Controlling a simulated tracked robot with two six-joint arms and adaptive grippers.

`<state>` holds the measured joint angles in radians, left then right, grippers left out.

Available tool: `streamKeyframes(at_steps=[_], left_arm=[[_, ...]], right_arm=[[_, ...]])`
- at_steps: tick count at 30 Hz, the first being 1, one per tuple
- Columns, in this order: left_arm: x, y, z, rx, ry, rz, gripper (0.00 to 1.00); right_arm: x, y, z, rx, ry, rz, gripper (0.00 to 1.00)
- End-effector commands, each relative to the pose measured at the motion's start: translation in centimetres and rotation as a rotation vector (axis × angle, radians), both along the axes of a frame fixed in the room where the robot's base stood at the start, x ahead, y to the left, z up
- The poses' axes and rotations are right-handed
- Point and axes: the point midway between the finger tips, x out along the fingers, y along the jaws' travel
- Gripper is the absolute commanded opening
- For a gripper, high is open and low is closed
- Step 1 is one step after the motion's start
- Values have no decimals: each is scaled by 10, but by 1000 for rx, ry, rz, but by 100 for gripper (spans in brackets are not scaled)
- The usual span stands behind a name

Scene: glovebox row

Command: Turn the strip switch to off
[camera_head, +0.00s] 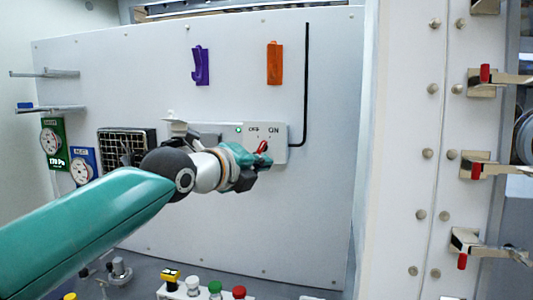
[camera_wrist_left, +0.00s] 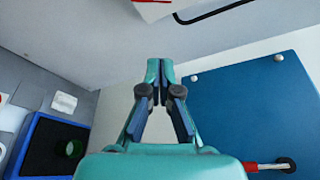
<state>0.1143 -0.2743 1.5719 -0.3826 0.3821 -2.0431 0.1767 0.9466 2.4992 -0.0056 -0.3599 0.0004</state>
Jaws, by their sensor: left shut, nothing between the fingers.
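The power strip (camera_head: 284,148) is a pale box on the white back panel, with OFF and ON labels and a lit green lamp. Its red switch (camera_head: 263,146) shows under the labels and leans up and to the right, toward ON. My left gripper (camera_head: 264,161) is just below the switch and hides part of the strip; I cannot tell whether it touches. In the left wrist view the fingertips (camera_wrist_left: 160,64) are closed together and empty. The strip's edge (camera_wrist_left: 155,10) with a little red shows at the top there. My right gripper is not in view.
A black cable (camera_head: 306,85) runs up from the strip. A purple holder (camera_head: 200,66) and an orange holder (camera_head: 274,63) hang above. Gauges (camera_head: 53,143) and a black grille are at left. Jars with coloured caps (camera_head: 215,288) stand below. Red-tipped latches (camera_head: 484,74) line the right.

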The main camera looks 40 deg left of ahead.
Motion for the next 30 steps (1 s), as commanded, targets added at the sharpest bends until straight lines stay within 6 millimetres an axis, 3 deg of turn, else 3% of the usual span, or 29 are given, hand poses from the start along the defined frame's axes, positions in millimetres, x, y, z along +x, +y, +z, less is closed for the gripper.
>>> streamKeyframes(at_steps=[11,21,30], left_arm=[[78,17,-12,-1,6,1,0],[62,42,3,-2,1,3,0],[59,46,7,1,1,-1,0]], right_arm=[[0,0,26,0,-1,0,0],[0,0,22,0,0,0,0],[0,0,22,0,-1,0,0]])
